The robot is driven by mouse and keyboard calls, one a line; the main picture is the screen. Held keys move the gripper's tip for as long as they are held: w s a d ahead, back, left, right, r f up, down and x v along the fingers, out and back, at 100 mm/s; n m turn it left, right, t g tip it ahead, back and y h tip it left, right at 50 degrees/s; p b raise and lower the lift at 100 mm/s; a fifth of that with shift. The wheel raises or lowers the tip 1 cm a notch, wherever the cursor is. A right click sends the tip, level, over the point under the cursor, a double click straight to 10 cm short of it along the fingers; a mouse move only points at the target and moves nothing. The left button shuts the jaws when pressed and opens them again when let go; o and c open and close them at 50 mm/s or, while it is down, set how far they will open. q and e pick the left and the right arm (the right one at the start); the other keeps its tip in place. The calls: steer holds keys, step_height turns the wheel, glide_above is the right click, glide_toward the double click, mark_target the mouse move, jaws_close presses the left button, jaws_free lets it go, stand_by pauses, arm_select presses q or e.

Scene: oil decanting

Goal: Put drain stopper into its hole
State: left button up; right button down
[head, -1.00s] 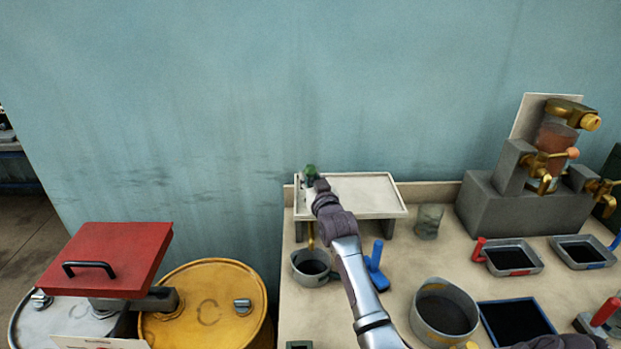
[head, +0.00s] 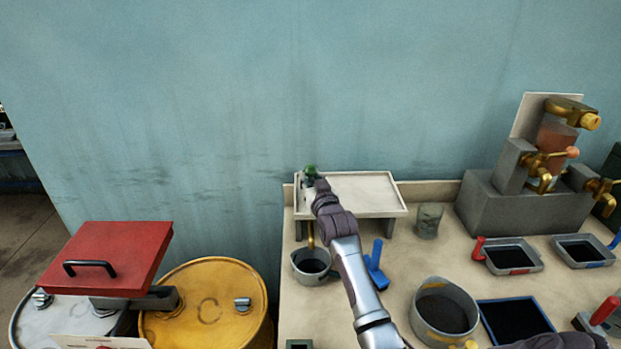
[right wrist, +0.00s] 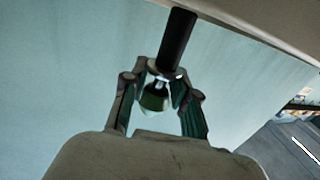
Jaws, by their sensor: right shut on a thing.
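The drain stopper's green knob (head: 309,171) shows at the back left corner of the pale raised tray (head: 365,193). My right gripper (head: 315,182) is at that corner and is shut on the stopper. In the right wrist view the two fingers (right wrist: 160,92) close around its green part (right wrist: 154,101), and a dark cylinder (right wrist: 178,42) runs up from there towards the pale edge. The drain hole is hidden behind my gripper, and I cannot tell whether the stopper touches it. My left gripper is not in view.
A brass spout (head: 311,236) hangs under the tray's left side, above a small grey pot (head: 311,264). A blue-handled tool (head: 376,266) and a larger pot (head: 444,309) stand near my right arm. Drums (head: 205,301) stand left of the bench.

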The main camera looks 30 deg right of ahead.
steer(key=shift+f+b, duration=1.3)
steer(key=shift+f, duration=0.65)
steer(key=c, duration=0.9)
jaws_free()
steer(key=shift+o, duration=0.4)
steer(key=shift+f, duration=0.1)
steer(key=shift+s+a+f, duration=0.1)
steer(key=v, duration=1.1)
steer(key=shift+s+r, duration=0.35)
steer(key=shift+s, duration=0.05)
steer(key=shift+a, duration=0.1)
